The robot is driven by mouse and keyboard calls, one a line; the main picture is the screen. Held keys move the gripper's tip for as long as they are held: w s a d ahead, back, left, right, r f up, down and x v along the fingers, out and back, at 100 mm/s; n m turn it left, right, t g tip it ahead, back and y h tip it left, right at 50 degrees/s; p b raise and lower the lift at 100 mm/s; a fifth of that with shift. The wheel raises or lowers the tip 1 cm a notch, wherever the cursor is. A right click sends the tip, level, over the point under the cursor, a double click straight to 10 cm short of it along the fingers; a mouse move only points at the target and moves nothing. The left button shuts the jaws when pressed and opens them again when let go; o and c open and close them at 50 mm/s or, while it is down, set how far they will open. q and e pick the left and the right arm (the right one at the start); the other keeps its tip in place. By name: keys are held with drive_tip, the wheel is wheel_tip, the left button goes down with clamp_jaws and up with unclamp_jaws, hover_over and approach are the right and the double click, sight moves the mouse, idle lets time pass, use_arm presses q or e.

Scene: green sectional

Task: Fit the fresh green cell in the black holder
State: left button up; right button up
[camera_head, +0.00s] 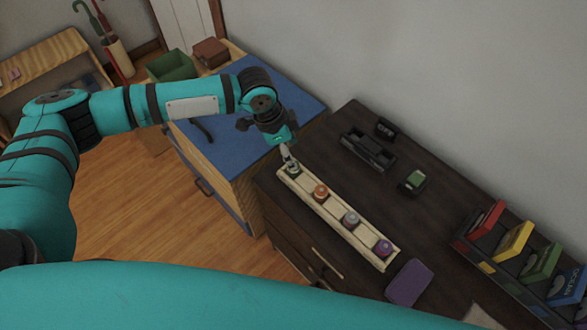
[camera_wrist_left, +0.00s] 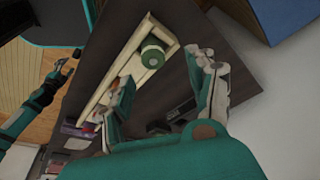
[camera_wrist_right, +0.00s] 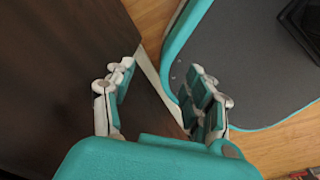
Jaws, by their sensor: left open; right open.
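The fresh green cell (camera_wrist_left: 153,55) stands in the end slot of a long cream tray (camera_head: 340,222) on a dark cabinet. In the head view it is largely hidden by my left gripper (camera_head: 289,153), which is over that end of the tray. In the left wrist view my left gripper (camera_wrist_left: 168,68) is open and empty, with the cell beyond its fingertips. The black holder (camera_head: 367,151) lies on the cabinet behind the tray. My right gripper (camera_wrist_right: 160,68) is open and empty beside a dark surface, outside the head view.
Orange (camera_head: 321,192), grey-lilac (camera_head: 351,219) and purple (camera_head: 384,247) cells share the tray. A small black-and-green item (camera_head: 413,180) and a black block (camera_head: 385,128) lie near the holder. A purple pad (camera_head: 408,282) and colored bins (camera_head: 513,241) are at right. A blue-topped cabinet (camera_head: 290,92) adjoins.

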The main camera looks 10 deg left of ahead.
use_arm(q)
drive_tip(key=f, duration=0.3)
drive_tip(key=f+p, duration=0.1)
drive_tip(key=shift+s+d+f, duration=0.2)
drive_tip(key=shift+s+d, duration=0.1)
drive_tip(key=shift+d, duration=0.1)
drive_tip(key=shift+d+f, duration=0.1)
drive_tip(key=shift+f, duration=0.3)
clamp_jaws()
drive_tip(key=shift+r, duration=0.1)
